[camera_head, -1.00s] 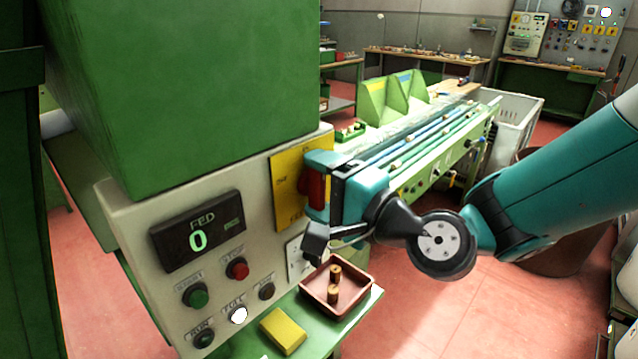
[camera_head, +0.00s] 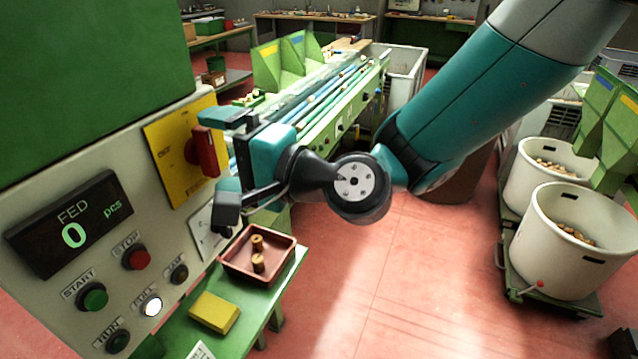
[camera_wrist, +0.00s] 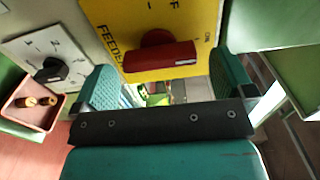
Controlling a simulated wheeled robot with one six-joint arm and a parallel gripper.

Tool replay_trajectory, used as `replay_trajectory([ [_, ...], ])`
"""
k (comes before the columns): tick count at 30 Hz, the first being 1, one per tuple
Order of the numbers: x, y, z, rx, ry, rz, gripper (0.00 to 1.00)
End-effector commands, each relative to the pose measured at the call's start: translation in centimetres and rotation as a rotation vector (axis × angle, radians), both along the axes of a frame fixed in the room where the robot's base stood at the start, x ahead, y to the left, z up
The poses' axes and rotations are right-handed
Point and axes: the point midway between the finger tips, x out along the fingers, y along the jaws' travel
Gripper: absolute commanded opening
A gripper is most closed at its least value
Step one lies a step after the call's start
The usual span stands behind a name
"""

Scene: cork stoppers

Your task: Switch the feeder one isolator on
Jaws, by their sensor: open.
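The feeder isolator is a red handle (camera_head: 205,152) on a yellow plate (camera_head: 166,150), on the front of the pale control panel. The handle looks upright in the head view. In the wrist view the red handle (camera_wrist: 160,58) lies across the picture on the yellow plate (camera_wrist: 110,25); part of the word "FEEDER" shows, the rest is cut off or hidden. My gripper (camera_head: 226,162) is open and empty in front of the handle. In the wrist view the handle lies ahead of my gripper (camera_wrist: 166,84), between the lines of its two fingers, apparently untouched.
A black rotary knob on a white plate (camera_wrist: 40,50) sits beside the yellow plate. Below are a red tray (camera_head: 275,270) with two corks and a yellow block (camera_head: 214,312) on a green shelf. The counter display (camera_head: 72,225) reads 0. White bins (camera_head: 570,240) stand right; red floor between is clear.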

Motion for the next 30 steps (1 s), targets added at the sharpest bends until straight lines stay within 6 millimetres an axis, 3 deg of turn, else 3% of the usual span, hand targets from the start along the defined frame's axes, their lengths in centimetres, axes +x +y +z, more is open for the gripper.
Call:
replay_trajectory([
  [3, -1.0, -2.8, -0.8, 0.002, -0.001, -0.006, 1.00],
  [14, -4.6, -11.5, -0.7, 0.003, -0.003, -0.010, 1.00],
  [21, -5.4, -13.4, -0.4, 0.005, -0.005, -0.002, 1.00],
  [30, -5.7, -14.0, -0.1, 0.001, 0.001, -0.002, 1.00],
])
